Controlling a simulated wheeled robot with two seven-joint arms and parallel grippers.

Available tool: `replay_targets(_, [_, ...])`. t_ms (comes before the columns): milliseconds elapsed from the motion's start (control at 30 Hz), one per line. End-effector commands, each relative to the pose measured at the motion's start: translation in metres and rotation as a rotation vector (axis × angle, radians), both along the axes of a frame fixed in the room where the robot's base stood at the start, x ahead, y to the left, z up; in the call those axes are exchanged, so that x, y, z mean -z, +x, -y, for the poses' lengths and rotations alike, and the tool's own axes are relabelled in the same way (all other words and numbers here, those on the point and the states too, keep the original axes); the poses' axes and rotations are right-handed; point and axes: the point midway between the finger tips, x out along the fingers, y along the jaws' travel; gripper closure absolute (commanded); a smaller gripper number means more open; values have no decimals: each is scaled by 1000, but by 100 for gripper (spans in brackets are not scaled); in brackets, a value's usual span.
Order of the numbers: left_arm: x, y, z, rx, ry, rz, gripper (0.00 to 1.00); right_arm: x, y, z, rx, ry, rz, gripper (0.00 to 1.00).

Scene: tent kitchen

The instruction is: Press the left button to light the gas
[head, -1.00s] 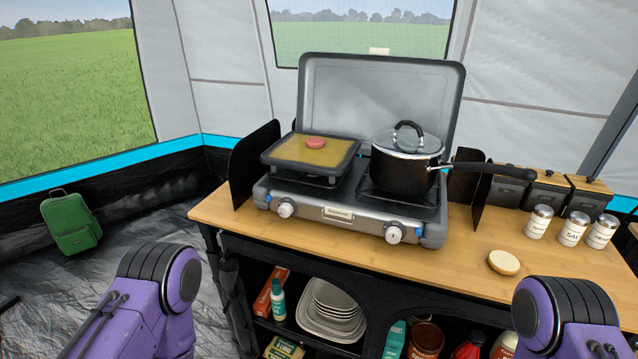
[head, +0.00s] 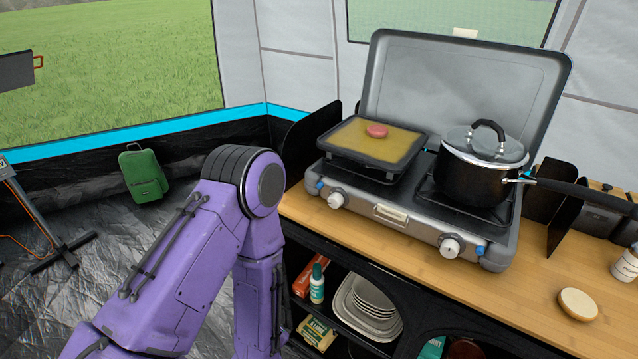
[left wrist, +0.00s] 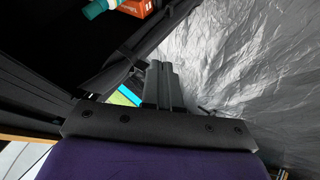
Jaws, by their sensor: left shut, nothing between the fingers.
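A grey two-burner camping stove (head: 415,224) with its lid up stands on the wooden counter. The small blue left button (head: 319,186) is on its front panel, just left of the left knob (head: 336,200). A matching blue right button (head: 480,251) is beside the right knob (head: 449,246). My purple left arm is at the counter's left front, with its gripper hidden in the head view. In the left wrist view my left gripper (left wrist: 161,66) is shut and empty, below the counter near the shelf. It is apart from the button. My right gripper is not in view.
A griddle (head: 374,145) with a pink patty covers the left burner. A black lidded pot (head: 478,170) is on the right burner, its handle pointing right. A bread bun (head: 577,304) lies on the counter (head: 520,300).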

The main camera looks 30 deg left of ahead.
Motion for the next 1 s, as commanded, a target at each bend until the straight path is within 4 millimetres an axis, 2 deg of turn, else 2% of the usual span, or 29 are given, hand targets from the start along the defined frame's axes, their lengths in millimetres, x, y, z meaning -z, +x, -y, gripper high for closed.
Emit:
replay_targets(33, [-32, 25, 0, -119, -75, 149, 100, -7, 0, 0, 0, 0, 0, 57])
replay_targets(100, [-72, 54, -2, -290, -200, 364, 100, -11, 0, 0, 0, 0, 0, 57])
replay_targets(200, [-133, 86, -5, -509, -408, 670, 100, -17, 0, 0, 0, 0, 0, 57])
replay_targets(300, [-189, 104, -10, -683, -617, 939, 100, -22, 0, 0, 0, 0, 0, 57])
replay_targets(433, [-238, 113, -14, -821, -831, 1181, 100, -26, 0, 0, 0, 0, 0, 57])
replay_targets(500, [-252, 115, -15, -861, -901, 1253, 100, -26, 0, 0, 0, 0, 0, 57])
replay_targets(600, [-260, 115, -16, -885, -946, 1299, 100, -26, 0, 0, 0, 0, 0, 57])
replay_targets(867, [-260, 115, -16, -887, -947, 1299, 100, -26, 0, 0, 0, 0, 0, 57])
replay_targets(1000, [-259, 121, -16, -886, -945, 1299, 100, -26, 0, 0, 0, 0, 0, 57])
